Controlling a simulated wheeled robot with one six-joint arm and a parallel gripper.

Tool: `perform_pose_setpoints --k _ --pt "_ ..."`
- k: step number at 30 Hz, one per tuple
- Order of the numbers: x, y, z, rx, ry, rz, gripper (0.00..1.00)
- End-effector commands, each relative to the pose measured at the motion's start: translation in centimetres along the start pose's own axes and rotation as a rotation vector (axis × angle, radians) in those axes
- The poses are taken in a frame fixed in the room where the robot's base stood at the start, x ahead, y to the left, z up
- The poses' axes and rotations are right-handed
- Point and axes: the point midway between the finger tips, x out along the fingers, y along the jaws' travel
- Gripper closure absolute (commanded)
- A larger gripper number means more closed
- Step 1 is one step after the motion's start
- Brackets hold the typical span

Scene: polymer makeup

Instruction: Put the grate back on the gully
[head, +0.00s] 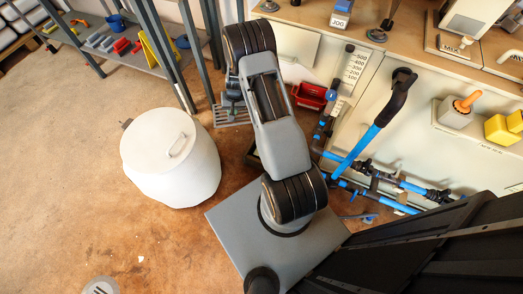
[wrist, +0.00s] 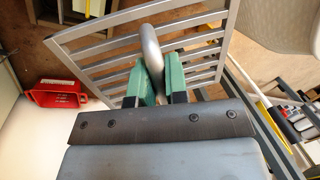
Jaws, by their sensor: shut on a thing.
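The grate (wrist: 190,22) is a grey slatted metal panel with a rounded handle (wrist: 150,45) standing up from it. In the wrist view my gripper (wrist: 153,75), with green fingers, is shut on this handle. In the head view the slatted grate (head: 231,116) shows beyond my arm, tilted in the picture and partly hidden. It seems to be above the floor, but its height is hard to tell. A dark edge (head: 251,156) low beside my arm may be the gully; my arm covers most of it.
A white lidded drum (head: 172,160) stands left of my arm. A red bin (head: 308,95) sits by the bench at right; it also shows in the wrist view (wrist: 62,93). Blue pipework (head: 368,180) runs along the bench front. Metal shelving (head: 150,50) stands behind.

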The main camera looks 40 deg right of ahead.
Motion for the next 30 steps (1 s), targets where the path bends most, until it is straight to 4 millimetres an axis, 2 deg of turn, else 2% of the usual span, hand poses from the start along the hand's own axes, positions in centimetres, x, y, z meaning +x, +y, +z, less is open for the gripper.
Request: perform_pose_setpoints --k 1,3,9,12,15,21,25,30 --pt "3.6 2.5 -0.2 0.071 0.010 0.001 1.00" --pt "6.5 5.1 -0.5 0.163 0.028 0.001 1.00" --pt "13.2 11.6 -0.3 0.388 0.074 0.001 1.00" --pt "15.6 14.1 0.1 0.468 0.092 0.002 1.00" --pt "17.1 15.8 0.4 0.527 0.105 0.002 1.00" --pt "20.3 17.8 0.9 0.584 0.116 0.001 1.00" --pt "22.6 18.4 1.0 0.591 0.118 0.002 1.00" --pt "24.4 18.8 0.9 0.589 0.120 0.001 1.00"
